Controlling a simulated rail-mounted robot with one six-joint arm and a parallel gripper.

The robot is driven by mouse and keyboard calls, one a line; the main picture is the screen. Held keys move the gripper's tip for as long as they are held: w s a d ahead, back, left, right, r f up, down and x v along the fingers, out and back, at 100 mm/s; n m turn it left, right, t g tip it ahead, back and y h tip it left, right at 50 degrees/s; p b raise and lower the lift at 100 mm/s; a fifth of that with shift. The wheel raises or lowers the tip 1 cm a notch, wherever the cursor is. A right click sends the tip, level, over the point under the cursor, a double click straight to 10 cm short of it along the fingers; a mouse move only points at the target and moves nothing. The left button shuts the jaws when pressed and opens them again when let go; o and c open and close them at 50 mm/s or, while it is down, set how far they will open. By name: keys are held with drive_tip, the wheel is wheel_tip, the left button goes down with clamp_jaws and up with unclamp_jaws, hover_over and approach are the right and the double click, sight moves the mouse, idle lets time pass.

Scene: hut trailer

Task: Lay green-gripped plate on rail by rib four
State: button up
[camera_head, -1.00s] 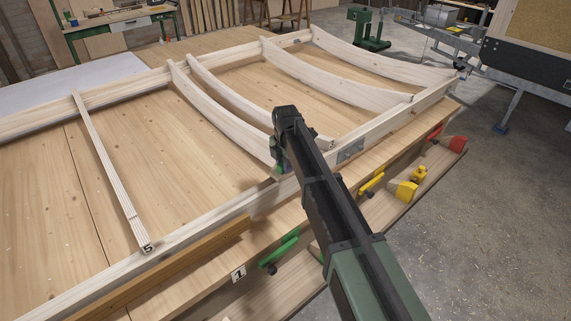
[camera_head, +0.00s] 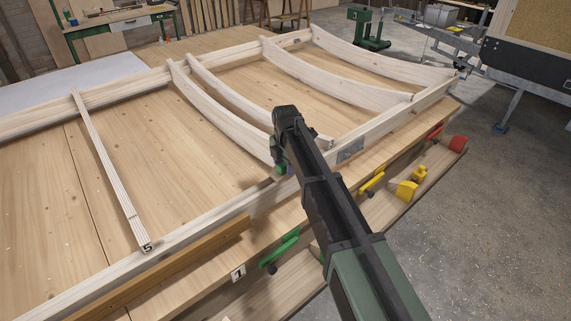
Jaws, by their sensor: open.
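My gripper (camera_head: 279,163) is open at the near rail (camera_head: 216,215), by the near end of the long curved rib (camera_head: 215,110). That rib stands just right of the rib marked 5 (camera_head: 110,185); no number shows on it. A small green patch (camera_head: 281,171) shows right at the fingertips, against the rail. It may be the green grip of the plate, but the plate itself is mostly hidden behind my gripper and arm. I cannot tell whether the plate lies flat or whether the fingers touch it.
A grey metal plate (camera_head: 350,151) is on the rail further right. Green (camera_head: 280,251), yellow (camera_head: 371,184) and red (camera_head: 435,132) clamp handles stick out along the bench's near edge. Yellow (camera_head: 405,190) and red (camera_head: 458,143) pieces rest on the lower shelf.

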wheel_tip(320, 180, up, 10)
drive_tip(key=p, duration=0.9)
drive_tip(key=shift+r+p, duration=0.25)
drive_tip(key=shift+p, duration=0.15)
drive_tip(key=s+d+m, duration=1)
drive_tip(key=s+m, duration=0.3)
drive_tip(key=s+d+m, duration=1.1)
drive_tip(key=s+m, duration=0.2)
drive_tip(key=shift+s+m, duration=0.25)
drive_tip(key=shift+m, duration=0.05)
